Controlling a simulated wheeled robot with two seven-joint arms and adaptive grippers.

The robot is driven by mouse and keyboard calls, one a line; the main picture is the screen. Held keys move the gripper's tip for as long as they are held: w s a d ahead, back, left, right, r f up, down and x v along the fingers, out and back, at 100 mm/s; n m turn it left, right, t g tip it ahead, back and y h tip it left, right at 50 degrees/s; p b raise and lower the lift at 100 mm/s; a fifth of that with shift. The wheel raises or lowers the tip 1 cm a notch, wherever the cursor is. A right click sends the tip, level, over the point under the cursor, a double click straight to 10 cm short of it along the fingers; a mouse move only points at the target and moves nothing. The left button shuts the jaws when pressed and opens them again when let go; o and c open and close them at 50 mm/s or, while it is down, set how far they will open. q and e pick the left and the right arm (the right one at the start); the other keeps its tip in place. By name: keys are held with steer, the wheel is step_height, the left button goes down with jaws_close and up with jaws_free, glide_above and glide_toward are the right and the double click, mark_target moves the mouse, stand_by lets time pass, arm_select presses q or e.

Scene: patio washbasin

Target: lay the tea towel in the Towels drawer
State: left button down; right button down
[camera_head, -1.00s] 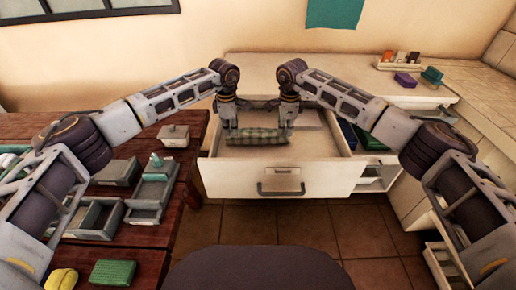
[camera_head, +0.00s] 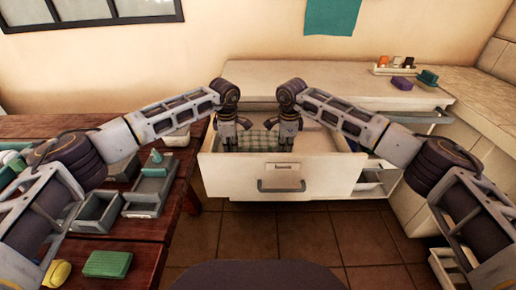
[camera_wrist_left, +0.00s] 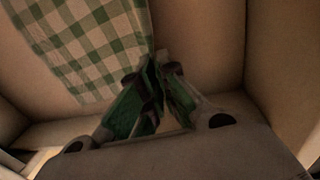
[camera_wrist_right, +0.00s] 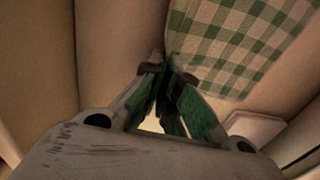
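The green-and-white checked tea towel (camera_head: 258,140) is down inside the open white drawer (camera_head: 335,178), mostly behind the drawer's front panel. My left gripper (camera_head: 229,149) and right gripper (camera_head: 287,148) both reach down into the drawer, one at each side of the towel. In the left wrist view the fingers (camera_wrist_left: 157,62) are closed together at the towel's edge (camera_wrist_left: 90,45). In the right wrist view the fingers (camera_wrist_right: 162,62) are likewise closed at the towel's edge (camera_wrist_right: 225,45). The fingertips' exact hold on the cloth is dark and small.
The white counter (camera_head: 330,92) runs behind the drawer. A purple block (camera_head: 402,83) and a green block (camera_head: 428,77) sit at its right end. A dark wooden table (camera_head: 150,228) with grey trays (camera_head: 97,212) and a green sponge (camera_head: 108,264) is at left. Tiled floor lies in front.

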arm_select(q)
steer(key=shift+s+f+b, duration=0.35)
steer(key=shift+s+f, duration=0.1)
steer(key=shift+s, duration=0.05)
arm_select(e)
steer(key=shift+s+f, duration=0.45)
steer(key=shift+s, duration=0.05)
arm_select(q)
steer(key=c, duration=1.4)
jaws_free()
arm_select(e)
steer(key=c, duration=1.4)
jaws_free()
arm_select(q)
steer(key=shift+o, duration=0.2)
arm_select(e)
steer(key=shift+o, duration=0.2)
